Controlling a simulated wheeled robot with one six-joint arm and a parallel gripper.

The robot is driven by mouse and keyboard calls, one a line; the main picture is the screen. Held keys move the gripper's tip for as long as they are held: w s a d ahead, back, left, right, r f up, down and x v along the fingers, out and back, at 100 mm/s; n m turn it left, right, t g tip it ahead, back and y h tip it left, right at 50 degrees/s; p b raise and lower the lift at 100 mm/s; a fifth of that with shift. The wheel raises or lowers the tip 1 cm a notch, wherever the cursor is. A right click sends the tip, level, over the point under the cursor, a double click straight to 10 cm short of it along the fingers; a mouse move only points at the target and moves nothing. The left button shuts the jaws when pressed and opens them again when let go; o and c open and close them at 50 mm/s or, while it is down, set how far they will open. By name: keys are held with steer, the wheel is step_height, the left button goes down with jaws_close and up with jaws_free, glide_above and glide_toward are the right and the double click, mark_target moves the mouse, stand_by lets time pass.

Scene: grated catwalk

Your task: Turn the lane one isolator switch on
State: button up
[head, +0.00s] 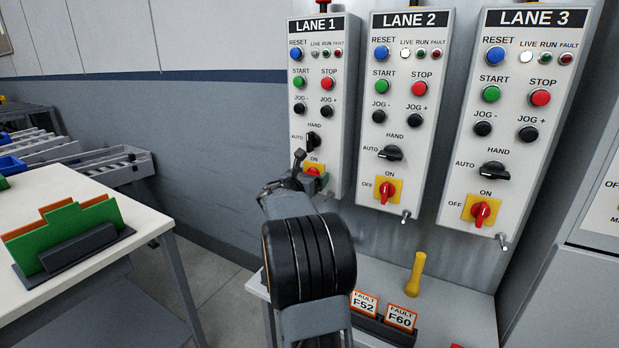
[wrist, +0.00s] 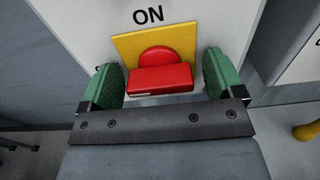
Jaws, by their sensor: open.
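The lane one isolator switch is a red handle (wrist: 160,79) on a yellow plate (wrist: 125,47), under the word ON in the wrist view. Its grip bar lies crosswise in that view, with a round red hub behind it. In the head view the switch sits low on the LANE 1 panel (head: 318,110), mostly hidden by my gripper (head: 308,172). My gripper is open, with one green finger pad on each side of the handle. In the wrist view small gaps show between the pads and the red bar.
The LANE 2 panel (head: 403,100) and LANE 3 panel (head: 512,110) stand close on the right with similar red switches. A shelf below holds a yellow peg (head: 416,275) and fault cards (head: 400,318). A white table (head: 130,210) with green and orange cards stands left.

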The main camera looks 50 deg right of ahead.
steer(key=c, duration=0.9)
steer(key=shift+f, duration=0.1)
steer(key=shift+b, duration=0.35)
steer(key=m+b, duration=0.1)
steer(key=b, duration=0.1)
steer(key=m+b, duration=0.2)
steer(key=shift+f, duration=0.25)
steer(key=m+b, duration=0.5)
steer(key=b, duration=0.1)
steer(key=m+b, duration=0.5)
steer(key=b, duration=0.1)
steer(key=shift+m, duration=0.4)
steer(key=shift+r+m+b, duration=0.2)
steer(key=shift+m+b, duration=1.3)
steer(key=shift+m, duration=0.6)
steer(key=shift+r, duration=0.1)
